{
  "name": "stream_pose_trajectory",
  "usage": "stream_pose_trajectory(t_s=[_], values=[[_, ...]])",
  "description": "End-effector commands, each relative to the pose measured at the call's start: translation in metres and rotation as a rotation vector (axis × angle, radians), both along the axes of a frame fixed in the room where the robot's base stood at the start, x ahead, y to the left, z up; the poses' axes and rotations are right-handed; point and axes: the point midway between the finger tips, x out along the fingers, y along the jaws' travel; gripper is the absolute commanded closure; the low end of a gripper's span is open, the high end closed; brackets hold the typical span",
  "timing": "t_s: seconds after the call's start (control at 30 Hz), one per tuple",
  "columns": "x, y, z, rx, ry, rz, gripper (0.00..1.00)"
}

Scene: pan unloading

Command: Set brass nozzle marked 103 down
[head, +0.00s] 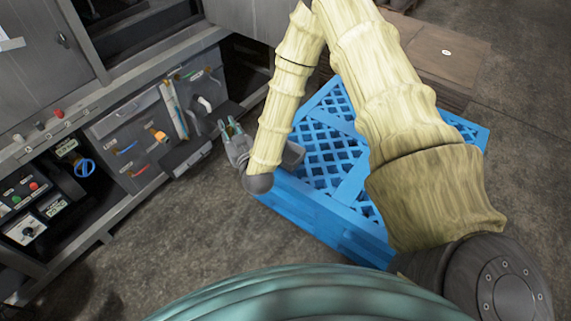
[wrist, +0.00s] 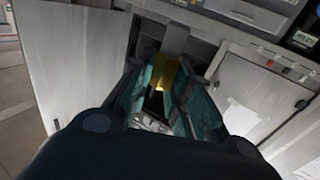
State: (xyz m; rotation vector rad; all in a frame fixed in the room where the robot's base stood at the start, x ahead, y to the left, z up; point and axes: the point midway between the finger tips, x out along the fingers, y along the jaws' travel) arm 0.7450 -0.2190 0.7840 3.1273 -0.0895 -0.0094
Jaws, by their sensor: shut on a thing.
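My gripper (head: 230,127) is at the end of the arm in the head view, in front of the grey machine and left of the blue pallet. In the wrist view its teal fingers (wrist: 162,95) are shut on a brass-coloured piece, the brass nozzle (wrist: 164,70). Only part of the nozzle shows between the fingers. Its marking 103 cannot be read. In the head view I cannot make out the nozzle at the fingertips. The gripper looks clear of the floor.
A blue lattice pallet (head: 333,157) lies right of my gripper, partly behind my arm. A brown board (head: 447,55) lies beyond the pallet. Concrete floor (head: 165,235) is bare in front.

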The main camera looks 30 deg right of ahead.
Motion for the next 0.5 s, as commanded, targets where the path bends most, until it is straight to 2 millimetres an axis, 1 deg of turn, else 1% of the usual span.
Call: stream_pose_trajectory(t_s=[0.03, 0.5], values=[[0.002, -0.003, -0.018, -0.001, -0.001, -0.005, 1.00], [0.013, -0.034, -0.089, -0.005, 0.002, -0.051, 1.00]])
